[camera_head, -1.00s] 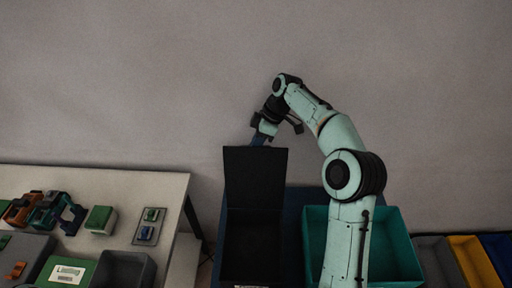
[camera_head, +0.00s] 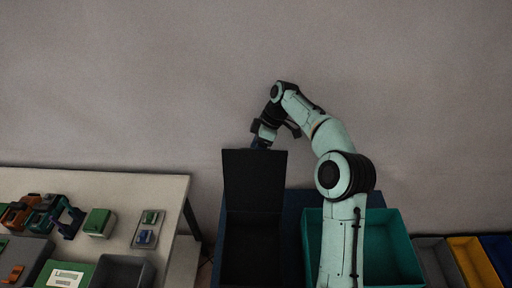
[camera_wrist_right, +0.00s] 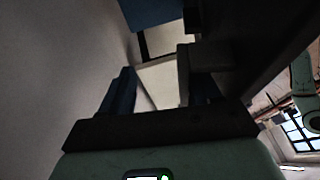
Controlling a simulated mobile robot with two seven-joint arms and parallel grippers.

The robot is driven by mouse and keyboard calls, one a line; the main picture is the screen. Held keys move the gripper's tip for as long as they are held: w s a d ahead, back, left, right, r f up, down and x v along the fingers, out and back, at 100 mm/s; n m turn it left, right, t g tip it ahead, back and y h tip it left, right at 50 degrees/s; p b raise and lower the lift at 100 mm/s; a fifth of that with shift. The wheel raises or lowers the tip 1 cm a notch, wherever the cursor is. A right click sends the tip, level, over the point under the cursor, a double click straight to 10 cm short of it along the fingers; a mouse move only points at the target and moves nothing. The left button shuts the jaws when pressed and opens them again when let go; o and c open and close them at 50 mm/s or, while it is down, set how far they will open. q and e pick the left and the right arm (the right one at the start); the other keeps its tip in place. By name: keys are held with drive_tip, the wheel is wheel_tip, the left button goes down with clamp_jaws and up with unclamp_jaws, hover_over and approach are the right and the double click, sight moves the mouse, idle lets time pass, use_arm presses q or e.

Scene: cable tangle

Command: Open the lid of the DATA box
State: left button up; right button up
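A black box (camera_head: 252,250) stands at the centre bottom of the head view; its lid (camera_head: 254,180) is raised and stands roughly upright at the back. No DATA lettering can be read on it. My right gripper (camera_head: 263,138) is behind the lid's top edge; its fingertips are partly hidden by the lid. In the right wrist view my right gripper (camera_wrist_right: 160,88) shows two dark blue fingers set apart with nothing clearly held between them. A large dark surface fills the upper right there. Contact with the lid cannot be told. My left gripper is not in view.
A teal bin (camera_head: 391,245) stands right of the black box, partly behind my right arm. Grey and yellow bins (camera_head: 472,262) are farther right. A white table (camera_head: 150,188) at left holds green blocks, a grey tray and orange and blue parts. A bare wall is behind.

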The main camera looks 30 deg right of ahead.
drive_tip(key=shift+w+r, duration=0.15)
drive_tip(key=shift+r, duration=0.3)
drive_tip(key=shift+r, duration=0.1)
drive_tip(key=v, duration=0.7)
drive_tip(key=shift+r, duration=0.15)
idle(0.6)
